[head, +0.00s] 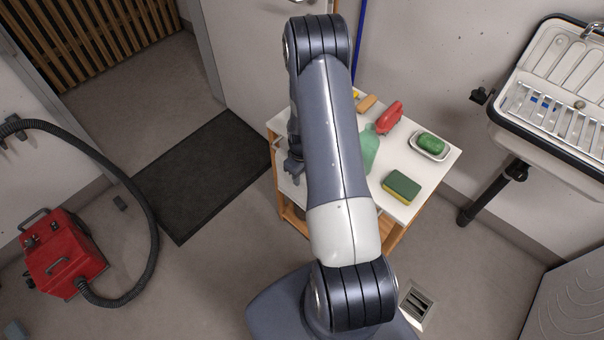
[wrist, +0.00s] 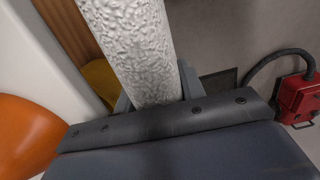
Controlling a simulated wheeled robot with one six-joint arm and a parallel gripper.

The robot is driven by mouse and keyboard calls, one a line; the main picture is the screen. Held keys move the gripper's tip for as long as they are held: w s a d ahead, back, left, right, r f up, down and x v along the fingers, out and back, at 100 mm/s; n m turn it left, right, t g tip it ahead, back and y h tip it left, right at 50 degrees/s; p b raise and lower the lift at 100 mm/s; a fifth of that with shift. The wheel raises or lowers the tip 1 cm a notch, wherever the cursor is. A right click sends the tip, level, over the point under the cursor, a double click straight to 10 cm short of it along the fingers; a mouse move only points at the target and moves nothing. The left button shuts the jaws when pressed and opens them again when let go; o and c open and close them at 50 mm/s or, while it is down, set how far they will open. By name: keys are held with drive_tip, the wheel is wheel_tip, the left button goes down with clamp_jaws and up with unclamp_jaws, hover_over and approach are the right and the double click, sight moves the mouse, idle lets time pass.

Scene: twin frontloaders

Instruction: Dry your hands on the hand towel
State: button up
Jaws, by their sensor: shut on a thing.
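A white, bumpy-textured cloth, which looks like the hand towel (wrist: 130,45), fills the middle of the wrist view. My gripper (wrist: 155,95) is shut on it, one finger showing at each side. The cloth runs up out of the picture, so its far end is hidden. In the head view my gripper (head: 293,170) is at the left side of a small white-topped cart (head: 405,160), partly behind my arm. I cannot make out the towel in the head view.
The cart holds a green sponge (head: 402,187), a soap dish (head: 430,147), a red object (head: 388,117) and a green bottle (head: 369,150). A sink (head: 560,120) is at right. A dark mat (head: 205,175) and a red vacuum (head: 63,255) with hose lie left.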

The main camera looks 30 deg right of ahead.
drive_tip(key=o, duration=1.2)
drive_tip(key=shift+c, duration=0.2)
drive_tip(key=shift+r, duration=0.1)
